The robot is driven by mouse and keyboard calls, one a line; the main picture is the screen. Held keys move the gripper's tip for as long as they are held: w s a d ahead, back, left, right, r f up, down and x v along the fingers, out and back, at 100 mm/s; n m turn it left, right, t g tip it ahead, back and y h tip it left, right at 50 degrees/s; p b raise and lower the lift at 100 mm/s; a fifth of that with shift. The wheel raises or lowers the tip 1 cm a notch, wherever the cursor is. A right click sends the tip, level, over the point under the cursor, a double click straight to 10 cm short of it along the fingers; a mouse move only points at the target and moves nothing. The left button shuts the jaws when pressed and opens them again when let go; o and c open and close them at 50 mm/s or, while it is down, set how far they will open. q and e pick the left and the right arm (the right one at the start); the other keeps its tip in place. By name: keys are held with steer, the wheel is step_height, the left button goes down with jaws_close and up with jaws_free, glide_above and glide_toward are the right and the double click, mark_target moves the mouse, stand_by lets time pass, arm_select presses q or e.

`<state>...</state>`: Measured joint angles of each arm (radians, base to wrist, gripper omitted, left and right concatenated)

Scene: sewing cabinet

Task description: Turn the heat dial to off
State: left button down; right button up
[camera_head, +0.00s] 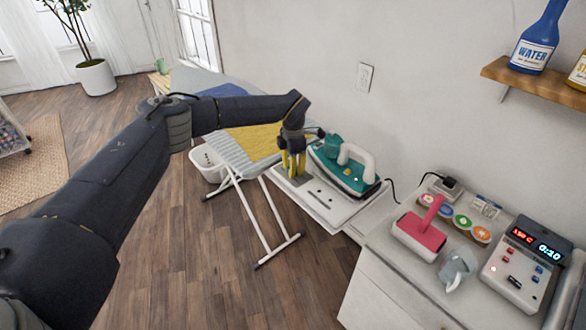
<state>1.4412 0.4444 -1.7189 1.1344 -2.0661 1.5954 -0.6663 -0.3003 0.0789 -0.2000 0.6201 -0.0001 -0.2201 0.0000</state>
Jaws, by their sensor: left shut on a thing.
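My left gripper (292,172) points down with its yellow fingers at the left end of the white iron rest (338,210). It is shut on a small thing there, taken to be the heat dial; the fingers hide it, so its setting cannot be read. The teal iron (345,176) with a white handle sits on the rest, just right of the gripper. My right gripper is out of view.
The ironing board (238,150), with yellow and blue cloth, stands behind the gripper. A white cabinet top to the right holds a pink-and-white roller (419,238), a small jug (457,270) and a control box (519,270). A shelf (540,84) holds bottles.

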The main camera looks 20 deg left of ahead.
arm_select(q)
steer(key=n, duration=1.2)
steer(key=shift+n, duration=0.4)
steer(key=n, duration=1.3)
steer(key=c, duration=1)
jaws_free()
step_height(320, 180, up, 12)
